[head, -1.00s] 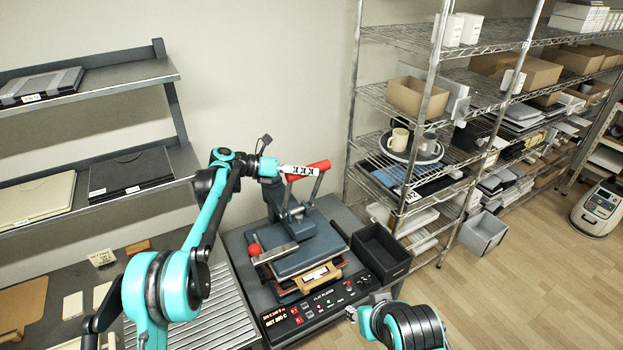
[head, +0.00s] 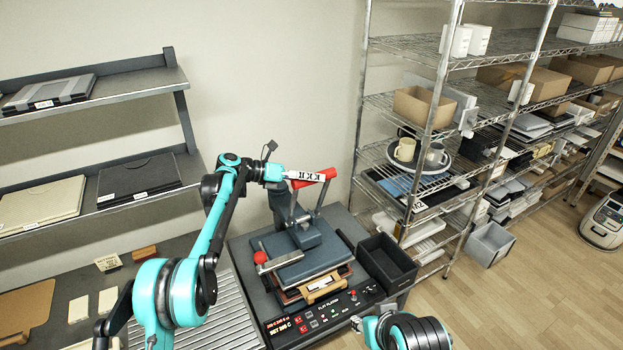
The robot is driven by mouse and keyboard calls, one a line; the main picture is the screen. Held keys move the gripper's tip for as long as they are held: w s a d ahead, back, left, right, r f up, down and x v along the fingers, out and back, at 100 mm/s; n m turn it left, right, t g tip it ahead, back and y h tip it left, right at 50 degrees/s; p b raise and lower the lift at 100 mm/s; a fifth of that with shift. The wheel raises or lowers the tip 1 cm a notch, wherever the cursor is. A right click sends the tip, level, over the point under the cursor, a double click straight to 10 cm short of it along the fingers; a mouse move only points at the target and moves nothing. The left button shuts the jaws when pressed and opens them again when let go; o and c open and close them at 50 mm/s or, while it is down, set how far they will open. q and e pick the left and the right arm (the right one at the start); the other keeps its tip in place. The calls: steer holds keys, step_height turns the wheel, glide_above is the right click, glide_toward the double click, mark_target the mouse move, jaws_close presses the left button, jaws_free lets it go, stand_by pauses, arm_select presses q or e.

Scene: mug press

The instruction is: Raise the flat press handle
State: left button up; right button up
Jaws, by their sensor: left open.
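The flat press (head: 290,250) stands on the bench in the head view, with its dark upper plate low over a brown layer and a wooden grip at the front. Its red handle bar (head: 329,174) is up, on two metal lever arms above the plate. My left gripper (head: 318,176) reaches in from the left and is open at the handle bar, hiding part of it. I cannot tell if the fingers touch the bar. My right gripper (head: 357,323) is low at the bottom, right of the press's control panel (head: 318,316). Its finger opening does not show clearly.
A black open bin (head: 386,262) stands just right of the press. A wire shelf rack (head: 440,120) with mugs and boxes rises behind it. A ribbed metal surface (head: 225,318) lies left of the press, and dark shelves hang at the left wall.

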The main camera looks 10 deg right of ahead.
arm_select(q)
steer(key=v, duration=1.2)
steer(key=s+a+f+m+t+y+b, duration=0.1)
steer(key=s+a+f+m+y+b, duration=0.1)
steer(key=s+f+m+b, duration=0.3)
steer(key=s+a+f+m+t+y+b, duration=0.1)
steer(key=s+a+m+y, duration=0.15)
steer(key=s, duration=0.55)
steer(key=s+a+f+m+y+b, duration=0.1)
steer(key=s+f+m+y+b, duration=0.15)
steer(key=s+m, duration=0.3)
steer(key=s+a+f+m+t+y+b, duration=0.1)
steer(key=s+a+f+m+y+b, duration=0.1)
steer(key=s+a+f+m, duration=0.2)
steer(key=s+a+f+m+t+y+b, duration=0.1)
steer(key=s+a+f+m+y+b, duration=0.1)
steer(key=s+f, duration=0.7)
steer(key=s+a+f+m+t+y+b, duration=0.1)
steer(key=s+a+f+m+y+b, duration=0.2)
steer(key=s+a+f+m, duration=0.3)
steer(key=s+f+m+b, duration=0.1)
steer(key=s, duration=0.2)
steer(key=shift+m, duration=0.4)
